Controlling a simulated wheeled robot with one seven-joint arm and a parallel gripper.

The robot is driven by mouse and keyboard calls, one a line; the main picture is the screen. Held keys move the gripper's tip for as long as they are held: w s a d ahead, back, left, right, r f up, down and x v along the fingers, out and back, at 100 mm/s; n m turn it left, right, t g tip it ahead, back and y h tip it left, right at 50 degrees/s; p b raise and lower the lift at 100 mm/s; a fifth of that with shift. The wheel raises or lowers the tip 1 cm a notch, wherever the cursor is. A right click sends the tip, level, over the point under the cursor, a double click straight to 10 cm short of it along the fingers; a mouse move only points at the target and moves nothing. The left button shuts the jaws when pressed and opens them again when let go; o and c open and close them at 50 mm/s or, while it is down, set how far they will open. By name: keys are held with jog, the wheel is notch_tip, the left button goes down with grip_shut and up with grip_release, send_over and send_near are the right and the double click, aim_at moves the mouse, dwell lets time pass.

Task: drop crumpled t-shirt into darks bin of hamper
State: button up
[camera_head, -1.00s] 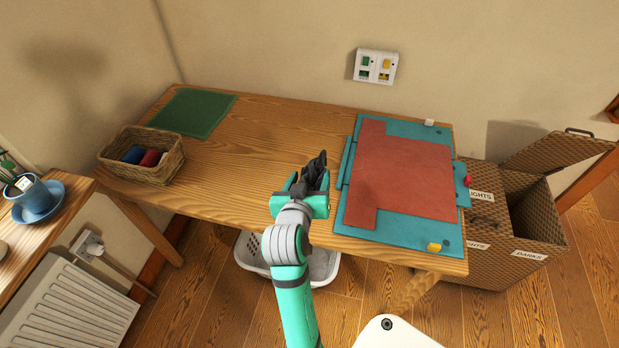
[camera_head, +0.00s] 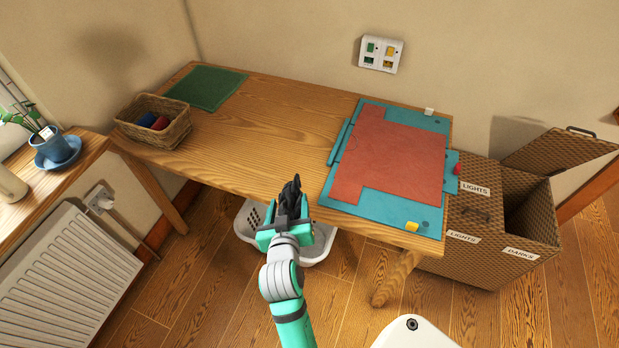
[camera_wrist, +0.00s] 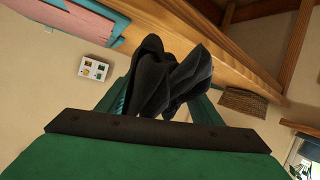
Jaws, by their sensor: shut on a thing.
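My gripper (camera_head: 284,222) is shut on a crumpled dark t-shirt (camera_head: 291,197) and holds it up near the table's front edge. The dark grey cloth (camera_wrist: 165,78) also shows between the fingers in the wrist view. The wicker hamper (camera_head: 470,218) stands on the floor to the right of the table, well apart from my gripper. Its right compartment, labelled DARKS (camera_head: 521,254), has its lid (camera_head: 562,150) raised and its dark inside shows. The left compartment, labelled LIGHTS (camera_head: 475,189), has its lid shut.
The wooden table (camera_head: 262,128) bears a teal folding board (camera_head: 345,206) with a red cloth (camera_head: 398,152), a green mat (camera_head: 206,87) and a wicker basket (camera_head: 170,130). A white laundry basket (camera_head: 246,222) is under the table. Floor is clear in front of the hamper.

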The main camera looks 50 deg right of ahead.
jog(key=w+a+f+n+t+y, duration=0.1)
jog(key=w+a+f+n+y, duration=0.2)
jog(key=a+f, duration=0.3)
jog(key=w+a+f+n+t+y, duration=0.2)
jog(key=a+f, duration=0.5)
jog(key=a, duration=0.7)
jog(key=w+a+f+n+t+y, duration=0.1)
jog(key=w+a+f+n+y, duration=0.3)
jog(key=a, duration=0.7)
jog(key=shift+w+a+f+y, duration=0.1)
jog(key=shift+w+f+y, duration=0.1)
jog(key=shift+w+f, duration=0.3)
jog(key=shift+w+f+y, duration=0.2)
jog(key=shift+w+f, duration=0.1)
jog(key=shift+f, duration=0.4)
jog(key=shift+c, duration=0.2)
jog(key=shift+w+a+f, duration=0.15)
jog(key=shift+a+f, duration=0.1)
jog(key=shift+a, duration=0.25)
